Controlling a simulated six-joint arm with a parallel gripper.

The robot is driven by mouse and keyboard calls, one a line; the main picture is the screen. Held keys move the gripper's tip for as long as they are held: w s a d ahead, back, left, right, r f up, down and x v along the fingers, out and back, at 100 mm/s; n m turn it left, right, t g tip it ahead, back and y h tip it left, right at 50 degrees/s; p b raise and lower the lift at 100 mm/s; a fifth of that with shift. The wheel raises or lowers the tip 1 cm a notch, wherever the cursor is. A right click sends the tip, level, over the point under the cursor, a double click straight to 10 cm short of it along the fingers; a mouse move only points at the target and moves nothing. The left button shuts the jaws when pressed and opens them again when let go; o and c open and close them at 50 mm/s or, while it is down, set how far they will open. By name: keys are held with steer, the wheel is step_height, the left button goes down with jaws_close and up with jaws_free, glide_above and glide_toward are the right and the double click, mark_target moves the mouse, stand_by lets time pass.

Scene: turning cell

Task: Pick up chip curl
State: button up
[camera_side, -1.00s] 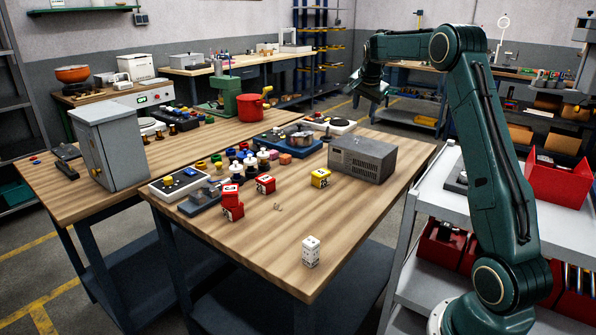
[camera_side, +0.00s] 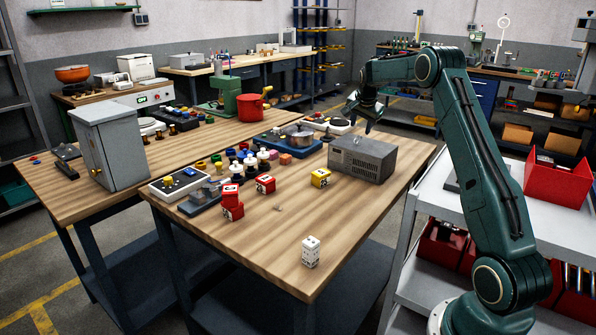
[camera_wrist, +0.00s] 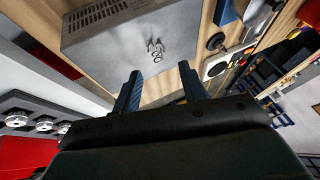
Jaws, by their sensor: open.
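A small pale curled bit (camera_side: 278,208), possibly the chip curl, lies on the bare wooden top among the coloured cubes. It is too small to make out well. In the wrist view, small shiny curled pieces (camera_wrist: 156,50) show against the top of the grey box, just beyond my fingertips; I cannot tell whether these are the chip curl. The grey box (camera_side: 362,160) stands at the table's right back edge. My gripper (camera_side: 360,118) is above and behind this box, apart from it. In the wrist view my gripper (camera_wrist: 160,70) is open with nothing between its fingers.
Red cubes (camera_side: 265,184), a yellow cube (camera_side: 320,178) and a white cube (camera_side: 311,252) stand on the table (camera_side: 255,250). A white cart (camera_side: 560,215) with a red bin stands right.

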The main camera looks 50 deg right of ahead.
mark_target(359, 136)
steer(key=shift+x, duration=2.25)
steer(key=shift+s, duration=0.2)
steer(key=shift+c, duration=0.3)
jaws_close()
